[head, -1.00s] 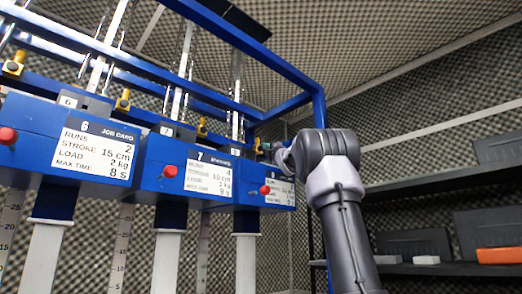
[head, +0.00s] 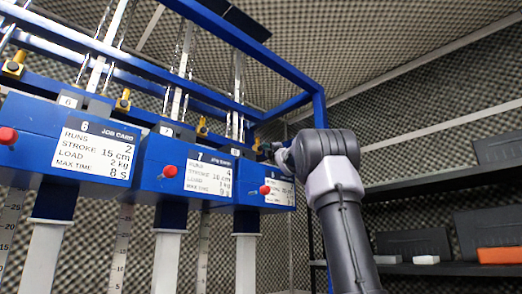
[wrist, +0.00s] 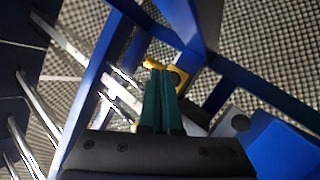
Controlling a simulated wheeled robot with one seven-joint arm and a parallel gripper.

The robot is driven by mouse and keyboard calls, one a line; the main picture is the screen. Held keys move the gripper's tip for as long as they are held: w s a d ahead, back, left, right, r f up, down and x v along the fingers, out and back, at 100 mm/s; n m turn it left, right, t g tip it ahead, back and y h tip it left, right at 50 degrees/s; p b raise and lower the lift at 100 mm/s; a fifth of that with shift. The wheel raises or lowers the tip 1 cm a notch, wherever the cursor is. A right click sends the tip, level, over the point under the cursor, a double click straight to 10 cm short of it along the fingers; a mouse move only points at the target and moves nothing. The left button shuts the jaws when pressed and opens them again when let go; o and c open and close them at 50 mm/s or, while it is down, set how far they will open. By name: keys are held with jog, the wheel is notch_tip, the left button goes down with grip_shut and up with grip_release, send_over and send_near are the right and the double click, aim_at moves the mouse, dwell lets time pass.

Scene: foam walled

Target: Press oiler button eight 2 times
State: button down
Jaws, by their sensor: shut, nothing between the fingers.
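The brass-yellow oiler of station eight (head: 256,145) sits on the blue rail at the far right of the row, beside the tag 8. In the wrist view a brass-yellow fitting (wrist: 181,78) with a dark centre shows just behind my fingertips. My gripper (wrist: 160,72) has its two teal fingers shut together with nothing between them. In the head view my gripper (head: 267,149) is small, right beside the oiler. The fingers partly cover the fitting, so I cannot tell whether they touch its button.
Blue station boxes with red knobs (head: 168,171) and job cards stand in a row below the rail. Similar oilers (head: 202,127) sit further left. A blue frame post (head: 319,110) rises close to my arm. A shelf (head: 440,268) with boxes stands at right.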

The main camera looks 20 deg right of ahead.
jog(key=shift+w+a, duration=0.15)
jog(key=shift+w, duration=0.2)
jog(key=shift+w+a, duration=0.15)
jog(key=shift+w, duration=0.3)
dwell(0.6)
jog(key=shift+w+a+f, duration=0.15)
jog(key=shift+w, duration=0.1)
dwell(0.6)
jog(key=shift+f, duration=0.15)
jog(key=shift+s+d+f, duration=0.15)
jog(key=shift+s+d, duration=0.1)
jog(key=shift+s, duration=0.4)
jog(key=shift+s+d+r, duration=0.1)
jog(key=shift+s+d, duration=0.2)
jog(key=shift+s, duration=0.55)
jog(key=shift+s+d+r, duration=0.1)
jog(key=shift+s+d, duration=0.25)
jog(key=shift+s, duration=0.45)
jog(key=shift+s+d+r, duration=0.1)
jog(key=shift+s+d, duration=0.2)
jog(key=shift+s, duration=0.55)
